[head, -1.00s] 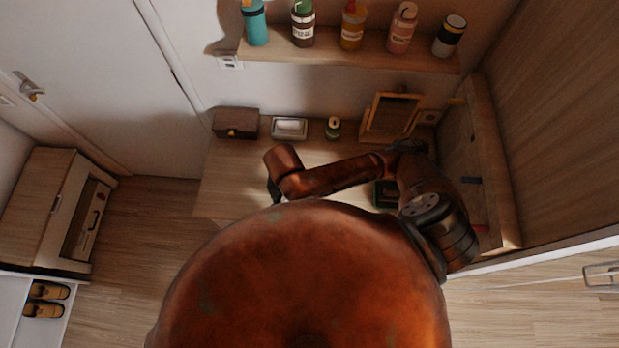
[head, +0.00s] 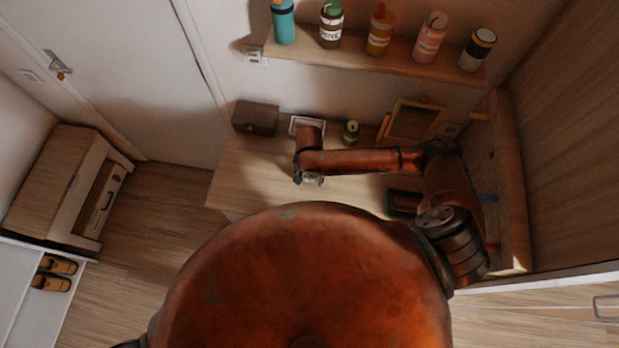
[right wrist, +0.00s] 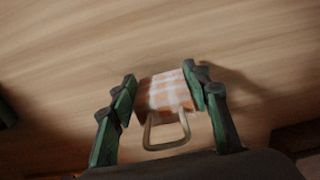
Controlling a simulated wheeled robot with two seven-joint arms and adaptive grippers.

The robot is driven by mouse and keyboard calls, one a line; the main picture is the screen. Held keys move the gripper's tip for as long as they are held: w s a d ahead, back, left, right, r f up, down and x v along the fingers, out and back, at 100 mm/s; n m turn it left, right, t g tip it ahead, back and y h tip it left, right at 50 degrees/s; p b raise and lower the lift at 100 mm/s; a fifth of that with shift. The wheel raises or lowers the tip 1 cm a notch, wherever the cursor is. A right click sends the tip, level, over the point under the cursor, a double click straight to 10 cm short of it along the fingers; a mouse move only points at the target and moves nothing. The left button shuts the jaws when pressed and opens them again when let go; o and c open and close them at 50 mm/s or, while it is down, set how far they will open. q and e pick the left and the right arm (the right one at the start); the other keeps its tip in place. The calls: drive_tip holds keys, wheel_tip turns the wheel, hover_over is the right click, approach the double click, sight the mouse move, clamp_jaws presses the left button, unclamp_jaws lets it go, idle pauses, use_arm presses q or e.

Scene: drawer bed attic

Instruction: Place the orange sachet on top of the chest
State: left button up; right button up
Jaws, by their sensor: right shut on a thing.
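The orange and white checked sachet (right wrist: 166,92), with a pale loop at its near end, is between the green fingers of my right gripper (right wrist: 160,95) in the right wrist view. The fingers are shut on its sides, above a wooden surface. In the head view my right gripper (head: 310,178) is over the left part of the desk; the sachet cannot be made out there. A small dark brown chest (head: 255,117) stands at the desk's back left corner, behind and left of the gripper. My left gripper is not in view.
The desk (head: 245,175) also holds a white dish (head: 298,120), a small jar (head: 351,131), a framed stand (head: 412,120) and a dark green tray (head: 401,204). A shelf (head: 385,66) with several bottles hangs above. A drawer cabinet (head: 55,180) stands far left.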

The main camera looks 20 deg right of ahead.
drive_tip(key=shift+f, duration=0.25)
drive_tip(key=o, duration=1.2)
drive_tip(key=shift+c, duration=0.2)
wheel_tip(320, 180, up, 12)
